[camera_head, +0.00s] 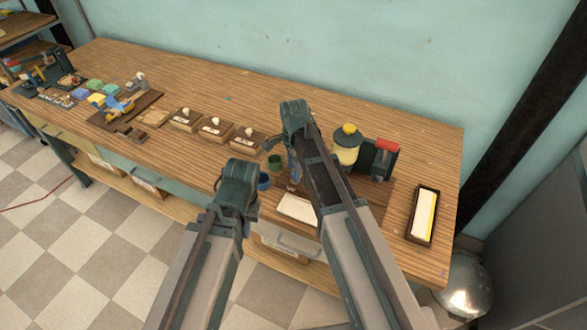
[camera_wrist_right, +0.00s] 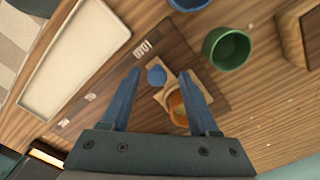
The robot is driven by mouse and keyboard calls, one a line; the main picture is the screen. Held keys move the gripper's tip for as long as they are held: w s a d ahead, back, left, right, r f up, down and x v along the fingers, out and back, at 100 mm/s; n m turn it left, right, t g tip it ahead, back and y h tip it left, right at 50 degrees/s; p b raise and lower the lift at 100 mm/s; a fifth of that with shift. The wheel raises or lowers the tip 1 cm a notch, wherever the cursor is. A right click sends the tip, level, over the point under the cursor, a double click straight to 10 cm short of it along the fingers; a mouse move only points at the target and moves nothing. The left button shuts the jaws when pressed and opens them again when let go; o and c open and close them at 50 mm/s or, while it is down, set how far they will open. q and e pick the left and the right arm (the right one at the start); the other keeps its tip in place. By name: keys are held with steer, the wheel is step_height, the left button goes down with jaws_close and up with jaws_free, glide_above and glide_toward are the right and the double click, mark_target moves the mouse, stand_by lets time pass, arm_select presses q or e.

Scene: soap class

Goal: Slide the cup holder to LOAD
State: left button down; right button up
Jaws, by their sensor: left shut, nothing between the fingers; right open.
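The cup holder (camera_wrist_right: 163,94) is a light wooden piece with a blue knob (camera_wrist_right: 157,75) and an orange cup (camera_wrist_right: 178,108) on it. It sits on a dark wooden board (camera_wrist_right: 120,75) with small white labels, which I cannot read surely. My right gripper (camera_wrist_right: 159,73) is open above the holder, its fingers on either side of the knob in the picture; I cannot tell the height gap. In the head view, my right gripper (camera_head: 293,168) and arm hide most of the holder. My left gripper (camera_head: 248,213) is shut and empty near the table's front edge.
A green cup (camera_head: 274,162) and a blue cup (camera_head: 264,181) stand left of the board. A white tray (camera_head: 298,207) lies in front. A yellow-topped dispenser (camera_head: 347,145) and a red-topped device (camera_head: 386,146) stand behind. A dark tray (camera_head: 412,228) lies right.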

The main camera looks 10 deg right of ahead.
step_height(320, 180, up, 13)
steer(key=p, duration=1.2)
steer(key=shift+r+p, duration=0.15)
steer(key=shift+p, duration=0.25)
steer(key=s+a+f+n+b, duration=0.1)
steer(key=s+a+n, duration=0.1)
steer(key=s+n, duration=0.7)
steer(key=s+a+n+h+b, duration=0.1)
steer(key=s+a+n, duration=0.1)
steer(key=s+n, duration=0.8)
steer(key=shift+s+f+n, duration=0.3)
steer(key=shift+s+f, duration=0.05)
steer(key=shift+f, duration=0.05)
